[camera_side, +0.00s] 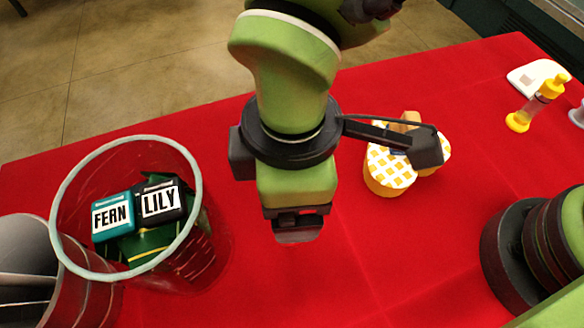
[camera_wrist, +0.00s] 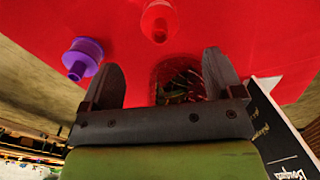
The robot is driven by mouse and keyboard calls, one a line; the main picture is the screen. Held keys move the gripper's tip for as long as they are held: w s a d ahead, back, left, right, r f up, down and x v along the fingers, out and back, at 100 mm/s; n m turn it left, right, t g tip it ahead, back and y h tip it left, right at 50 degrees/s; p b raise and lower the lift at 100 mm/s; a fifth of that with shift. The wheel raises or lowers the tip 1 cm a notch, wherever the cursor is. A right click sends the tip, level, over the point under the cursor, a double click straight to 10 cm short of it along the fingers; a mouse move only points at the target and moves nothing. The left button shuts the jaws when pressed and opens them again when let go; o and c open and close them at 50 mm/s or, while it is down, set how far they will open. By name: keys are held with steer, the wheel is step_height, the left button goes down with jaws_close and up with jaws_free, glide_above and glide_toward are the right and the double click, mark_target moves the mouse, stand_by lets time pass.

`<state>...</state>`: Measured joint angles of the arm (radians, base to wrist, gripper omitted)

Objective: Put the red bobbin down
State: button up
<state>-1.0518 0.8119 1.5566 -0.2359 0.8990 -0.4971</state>
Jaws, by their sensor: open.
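The red bobbin (camera_wrist: 160,20) shows at the top edge of the wrist view, against the red cloth. It lies beyond my fingertips and apart from them. I cannot make it out in the side view, where the arm or the red cloth may hide it. My gripper (camera_wrist: 163,62) is open, its two dark fingers wide apart with nothing held between them. In the side view my gripper (camera_side: 298,232) points down over the red table, right of the clear bin.
A purple bobbin (camera_wrist: 82,58) is left of the red one. The clear bin (camera_side: 68,250) holds FERN and LILY blocks. A grey bucket (camera_side: 25,245), yellow-checked item (camera_side: 392,172), yellow-capped bottle (camera_side: 535,100) and dark card (camera_wrist: 275,115) are around. The red cloth (camera_side: 390,255) is clear at the front.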

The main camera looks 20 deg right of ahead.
steer(key=shift+r, duration=0.85)
steer(key=w+d+r+m+t+y, duration=0.4)
steer(key=d+r+m, duration=0.5)
steer(key=d+r, duration=0.65)
steer(key=s+d+r+m+t+h, duration=0.1)
steer(key=s+d+m, duration=0.3)
steer(key=d+m, duration=0.1)
steer(key=s+d+r+m+t+h, duration=0.1)
steer(key=s+d+m+t, duration=0.1)
steer(key=d+m, duration=0.3)
steer(key=s+d, duration=0.1)
steer(key=d, duration=0.2)
steer(key=shift+s+d+r, duration=0.15)
steer(key=shift+s, duration=0.2)
